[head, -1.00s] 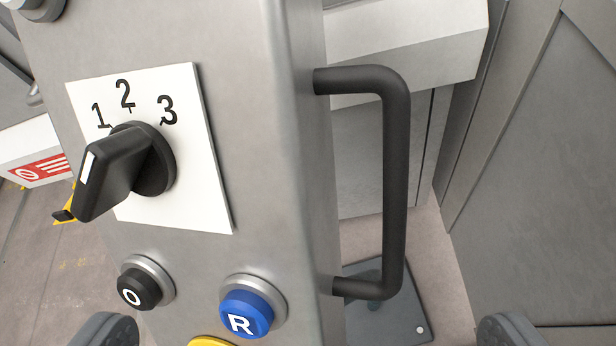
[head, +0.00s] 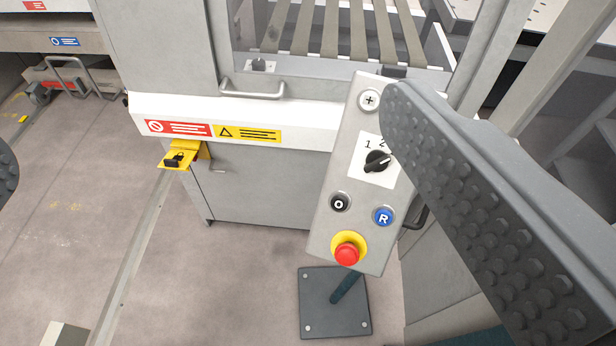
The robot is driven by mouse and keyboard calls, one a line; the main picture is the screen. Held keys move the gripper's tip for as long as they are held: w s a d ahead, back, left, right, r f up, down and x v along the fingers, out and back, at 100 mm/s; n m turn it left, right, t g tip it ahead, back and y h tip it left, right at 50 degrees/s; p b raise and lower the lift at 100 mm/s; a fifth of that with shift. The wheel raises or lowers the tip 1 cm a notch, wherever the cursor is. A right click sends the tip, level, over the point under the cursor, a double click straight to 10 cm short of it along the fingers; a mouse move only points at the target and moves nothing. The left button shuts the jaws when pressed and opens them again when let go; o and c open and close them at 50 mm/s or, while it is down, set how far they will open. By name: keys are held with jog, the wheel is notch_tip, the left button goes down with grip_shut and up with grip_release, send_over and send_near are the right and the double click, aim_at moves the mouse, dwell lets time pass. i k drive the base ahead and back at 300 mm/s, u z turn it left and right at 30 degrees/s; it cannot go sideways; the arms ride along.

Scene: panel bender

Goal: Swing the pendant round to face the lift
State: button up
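The pendant (head: 360,214) is a grey box right of centre. Its face, turned toward me, has a black selector (head: 377,161) on a white 1-2-3 plate, O and R buttons, and a red stop button (head: 347,252) on yellow. It stands on a post with a square dark base plate (head: 322,312). Its dark side handle (head: 418,214) shows only in part; my right finger hides the rest. My gripper (head: 203,140) is open and empty, one finger at the left edge, the other large in front of the pendant's right side. I cannot tell which thing is the lift.
A grey machine cabinet (head: 262,185) with a white ledge, warning labels and a bar handle (head: 252,90) stands behind the pendant. A yellow bracket with a padlock (head: 178,160) juts out at its left. A grey post (head: 570,60) rises at right. Floor (head: 90,210) is open at left.

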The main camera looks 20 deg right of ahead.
aim_at(359, 133)
jog(key=z, duration=0.1)
jog(key=k, duration=0.8)
jog(key=z, duration=0.5)
jog(key=k, duration=1.1)
jog(key=u, duration=0.55)
jog(key=i, duration=2.1)
jog(key=z, duration=0.55)
